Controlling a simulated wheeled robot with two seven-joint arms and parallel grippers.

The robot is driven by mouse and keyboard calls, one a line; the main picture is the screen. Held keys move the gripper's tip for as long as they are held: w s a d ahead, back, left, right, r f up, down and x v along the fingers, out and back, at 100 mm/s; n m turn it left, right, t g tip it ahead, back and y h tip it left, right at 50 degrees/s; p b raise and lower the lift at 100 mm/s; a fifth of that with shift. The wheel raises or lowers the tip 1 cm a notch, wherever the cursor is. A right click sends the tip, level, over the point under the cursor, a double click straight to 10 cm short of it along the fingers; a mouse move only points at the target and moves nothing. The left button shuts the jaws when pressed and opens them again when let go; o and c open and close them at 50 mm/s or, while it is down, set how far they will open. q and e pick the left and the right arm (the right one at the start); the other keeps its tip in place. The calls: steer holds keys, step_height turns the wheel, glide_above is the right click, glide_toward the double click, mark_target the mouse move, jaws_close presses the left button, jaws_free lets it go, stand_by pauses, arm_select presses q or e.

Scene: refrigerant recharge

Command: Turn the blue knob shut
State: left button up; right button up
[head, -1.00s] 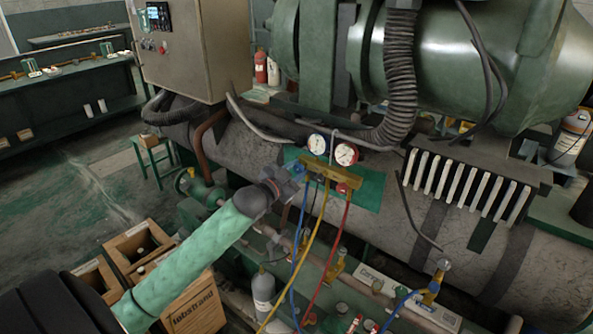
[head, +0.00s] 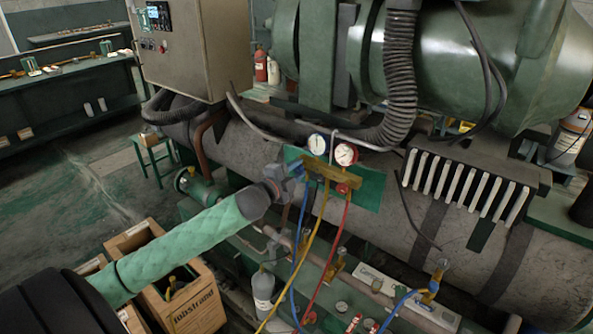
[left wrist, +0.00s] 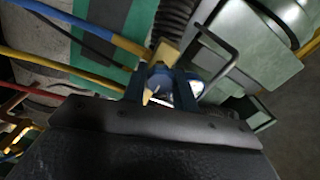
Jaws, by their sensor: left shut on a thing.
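The blue knob (head: 298,168) is at the left end of the brass gauge manifold (head: 330,176), in front of a green panel. My left gripper (head: 291,171) reaches it from the left and covers part of it in the head view. In the left wrist view the knob (left wrist: 160,82) sits between the two dark fingers of my left gripper (left wrist: 161,88), which are shut on it. The knob's exact turn angle cannot be told. My right gripper is not in view.
A blue-rimmed gauge (head: 317,144) and a red gauge (head: 346,154) stand above the manifold, with a red knob (head: 342,188) at its right. Blue, yellow and red hoses hang below. Wooden crates (head: 188,304) stand under my left arm.

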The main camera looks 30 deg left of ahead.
mark_target(297, 171)
arm_select(q)
steer(key=shift+m, duration=0.4)
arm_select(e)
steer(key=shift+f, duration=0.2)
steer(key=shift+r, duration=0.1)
arm_select(q)
steer(key=o, duration=1)
steer(key=shift+c, duration=0.2)
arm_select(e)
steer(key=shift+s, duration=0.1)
arm_select(q)
steer(key=shift+s, duration=0.1)
steer(key=shift+s+f, duration=0.1)
steer(key=shift+s, duration=0.1)
steer(key=s+b, duration=0.2)
steer(key=s, duration=0.3)
steer(key=shift+s+a, duration=0.15)
steer(key=shift+a, duration=0.05)
steer(key=shift+s+a, duration=0.1)
steer(key=shift+s, duration=0.85)
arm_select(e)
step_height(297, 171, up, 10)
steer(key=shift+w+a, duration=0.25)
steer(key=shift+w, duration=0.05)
